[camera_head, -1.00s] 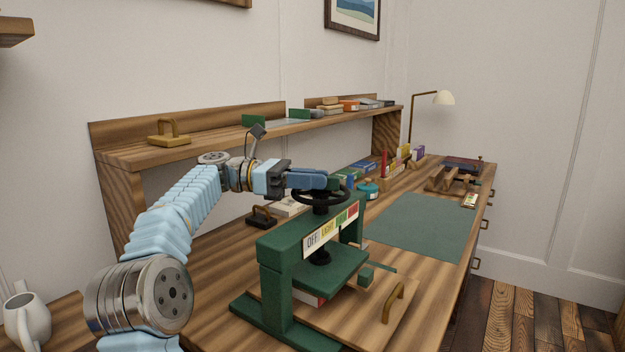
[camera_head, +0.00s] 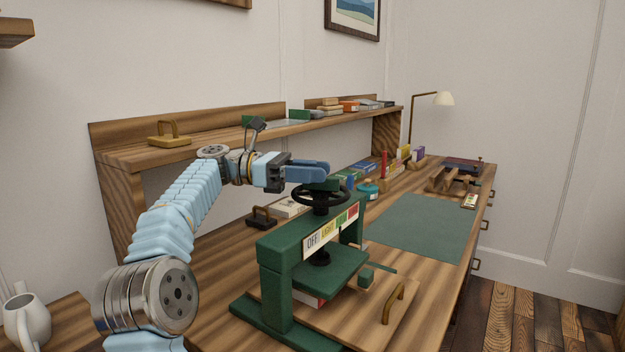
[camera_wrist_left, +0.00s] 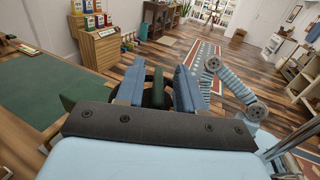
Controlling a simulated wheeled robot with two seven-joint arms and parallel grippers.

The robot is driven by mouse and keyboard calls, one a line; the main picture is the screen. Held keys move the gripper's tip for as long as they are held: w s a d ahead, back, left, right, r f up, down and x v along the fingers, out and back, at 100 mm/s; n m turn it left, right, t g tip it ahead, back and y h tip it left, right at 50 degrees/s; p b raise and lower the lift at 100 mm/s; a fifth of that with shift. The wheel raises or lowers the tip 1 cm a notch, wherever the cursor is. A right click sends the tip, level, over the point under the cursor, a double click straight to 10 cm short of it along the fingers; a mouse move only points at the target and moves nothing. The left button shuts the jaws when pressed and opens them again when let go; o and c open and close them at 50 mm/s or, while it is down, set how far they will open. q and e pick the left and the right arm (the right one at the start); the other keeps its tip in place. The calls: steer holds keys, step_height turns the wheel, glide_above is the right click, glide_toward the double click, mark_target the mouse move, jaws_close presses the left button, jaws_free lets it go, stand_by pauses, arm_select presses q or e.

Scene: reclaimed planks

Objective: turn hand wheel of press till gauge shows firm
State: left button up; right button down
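The gauge strip (camera_head: 331,232) on the front has coloured fields; "OFF" and "LIGHT" can be read, the others are too small, and I cannot make out a pointer. A book lies under the green platen (camera_head: 322,264). My left gripper (camera_head: 326,172) is just above the wheel. In the left wrist view its blue fingers (camera_wrist_left: 157,88) stand apart, with a dark green part (camera_wrist_left: 157,75) between them and gaps at each side. My right gripper is not seen.
A green mat (camera_head: 418,224) covers the bench right of the press. A black-handled block (camera_head: 261,217) and books are behind the press. A shelf (camera_head: 240,135) runs along the wall. A white jug (camera_head: 27,318) stands at lower left.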

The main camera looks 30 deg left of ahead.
arm_select(q)
steer(key=s+d+r, duration=0.3)
steer(key=s+r, duration=0.2)
steer(key=s, duration=0.1)
steer(key=s+d+r+b, duration=0.1)
steer(key=s+d+r, duration=0.2)
steer(key=s+r, duration=0.3)
steer(key=shift+s+d+r, duration=0.2)
steer(key=shift+s+d, duration=0.05)
stand_by(1.0)
